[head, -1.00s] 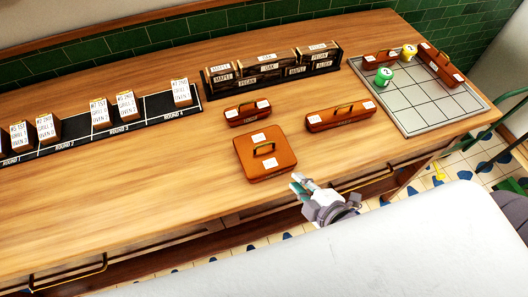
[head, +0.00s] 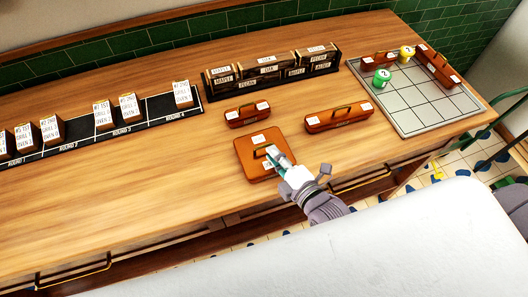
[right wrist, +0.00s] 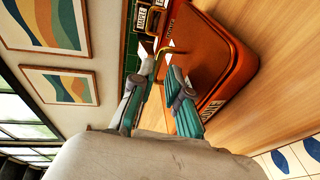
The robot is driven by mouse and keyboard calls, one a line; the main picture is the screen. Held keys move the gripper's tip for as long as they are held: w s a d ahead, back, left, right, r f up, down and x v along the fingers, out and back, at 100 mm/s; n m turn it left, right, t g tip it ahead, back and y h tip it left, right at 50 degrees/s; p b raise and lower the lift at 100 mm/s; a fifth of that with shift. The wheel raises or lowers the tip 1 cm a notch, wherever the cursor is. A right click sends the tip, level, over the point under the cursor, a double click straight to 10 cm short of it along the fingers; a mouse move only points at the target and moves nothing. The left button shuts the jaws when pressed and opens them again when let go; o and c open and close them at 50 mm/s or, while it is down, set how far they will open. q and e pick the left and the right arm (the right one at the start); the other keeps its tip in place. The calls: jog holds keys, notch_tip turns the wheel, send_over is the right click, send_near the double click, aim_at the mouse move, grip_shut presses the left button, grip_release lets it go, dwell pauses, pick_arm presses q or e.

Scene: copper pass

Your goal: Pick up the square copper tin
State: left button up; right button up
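The square copper tin (head: 252,165) sits flat on the wooden counter, with white labels and a brass handle on its lid. In the right wrist view the tin (right wrist: 222,62) fills the upper right, and its brass handle (right wrist: 155,38) shows just beyond the fingertips. My right gripper (head: 272,156) is over the tin's right part, close to the handle and partly hiding it. In the right wrist view its two fingers (right wrist: 161,72) stand apart with nothing held between them. I cannot tell whether they touch the tin. My left gripper is not in view.
Two long copper tins, one behind (head: 247,114) and one to the right (head: 338,119), stand near. A dark label rack (head: 272,72) and a black strip with cards (head: 77,135) lie behind. A gridded tray (head: 425,105) is at right. The counter's left front is clear.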

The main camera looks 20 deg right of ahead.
aim_at(266, 146)
jog(key=p+x, duration=0.1)
jog(key=x, duration=0.3)
jog(key=shift+w+a, duration=0.1)
jog(key=shift+w, duration=0.3)
jog(key=shift+s, duration=0.1)
jog(key=shift+c, duration=0.2)
grip_shut()
jog(key=shift+r, duration=0.15)
